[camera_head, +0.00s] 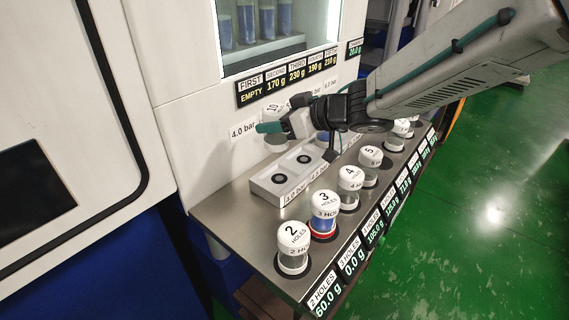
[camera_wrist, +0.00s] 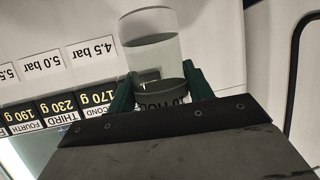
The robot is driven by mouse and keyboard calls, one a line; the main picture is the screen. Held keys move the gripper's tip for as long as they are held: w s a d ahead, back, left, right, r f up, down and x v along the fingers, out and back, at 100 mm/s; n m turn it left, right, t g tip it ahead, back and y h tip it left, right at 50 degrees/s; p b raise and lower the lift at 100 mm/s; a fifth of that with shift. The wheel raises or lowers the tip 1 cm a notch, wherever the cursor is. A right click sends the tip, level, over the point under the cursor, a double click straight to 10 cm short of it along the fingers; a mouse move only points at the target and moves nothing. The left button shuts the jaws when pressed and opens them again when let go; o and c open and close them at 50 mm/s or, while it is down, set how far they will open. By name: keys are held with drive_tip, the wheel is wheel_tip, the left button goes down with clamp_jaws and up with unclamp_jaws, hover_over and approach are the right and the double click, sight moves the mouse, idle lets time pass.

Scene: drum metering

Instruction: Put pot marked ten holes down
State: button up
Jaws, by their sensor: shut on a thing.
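The pot marked ten holes (camera_head: 272,109) has a white cap with "10" on it and is partly hidden behind my gripper in the head view. My gripper (camera_head: 284,118) has its green fingers shut on it, in front of the white wall behind the shelf. In the wrist view the clear body of the pot (camera_wrist: 152,52) shows upside down, with its shaded, lettered cap between the green fingers (camera_wrist: 163,92). The body looks mostly clear. Whether its base touches anything is not clear.
A steel shelf (camera_head: 232,215) carries pots marked two (camera_head: 293,247), three (camera_head: 324,212), four (camera_head: 350,187) and five (camera_head: 370,167), with others beyond. The three pot holds blue material and has a red ring. A pale block (camera_head: 283,182) with dark round recesses stands behind them. Weight displays line the front edge.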

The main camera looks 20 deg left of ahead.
sight(279, 142)
drive_tip(key=f, duration=0.5)
drive_tip(key=shift+w+d+f, duration=0.15)
drive_tip(key=shift+w+f, duration=0.15)
drive_tip(key=shift+f, duration=0.05)
drive_tip(key=shift+s+f, duration=0.1)
drive_tip(key=shift+f, duration=1.9)
drive_tip(key=o, duration=1.1)
drive_tip(key=shift+f, duration=0.15)
drive_tip(key=shift+r, duration=0.2)
drive_tip(key=v, duration=1.2)
